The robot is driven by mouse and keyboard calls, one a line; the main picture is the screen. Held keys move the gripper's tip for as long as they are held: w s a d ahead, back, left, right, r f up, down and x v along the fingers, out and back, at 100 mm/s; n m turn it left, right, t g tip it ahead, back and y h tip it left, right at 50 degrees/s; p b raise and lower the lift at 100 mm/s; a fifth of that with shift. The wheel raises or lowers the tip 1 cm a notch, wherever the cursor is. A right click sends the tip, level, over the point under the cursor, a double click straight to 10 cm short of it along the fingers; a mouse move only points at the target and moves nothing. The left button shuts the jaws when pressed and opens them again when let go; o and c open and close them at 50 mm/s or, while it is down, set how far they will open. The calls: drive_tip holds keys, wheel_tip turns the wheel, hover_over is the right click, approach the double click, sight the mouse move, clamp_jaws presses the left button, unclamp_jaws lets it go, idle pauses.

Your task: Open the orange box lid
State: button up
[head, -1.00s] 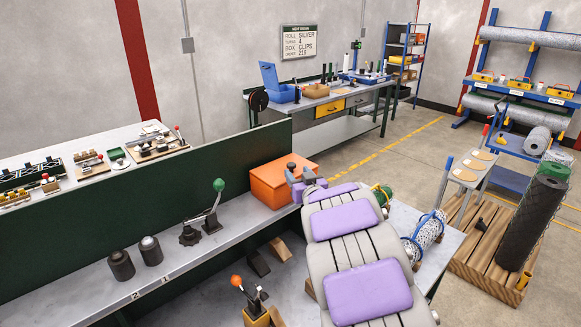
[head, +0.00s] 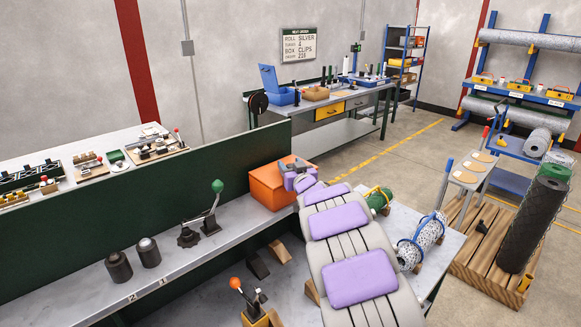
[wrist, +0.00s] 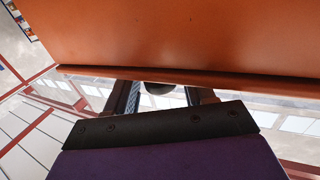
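The orange box (head: 267,190) stands on the grey bench at the far end of the green partition, and its lid looks down. My gripper (head: 291,164) is at the box's right side, by the upper edge, and partly covers it. In the wrist view an orange panel of the box (wrist: 180,35) with a lip along its lower edge fills the upper part. My gripper's two fingers (wrist: 163,96) show apart just below that lip, with their tips hidden by it. A dark round part sits between them; I cannot tell what it belongs to. Contact with the lid is unclear.
A lever with a green knob (head: 217,187) and two dark cylinders (head: 149,252) stand on the bench left of the box. The green partition (head: 150,210) runs behind them. Wrapped rolls (head: 421,240) lie on the bench at right.

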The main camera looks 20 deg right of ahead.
clamp_jaws()
idle(0.5)
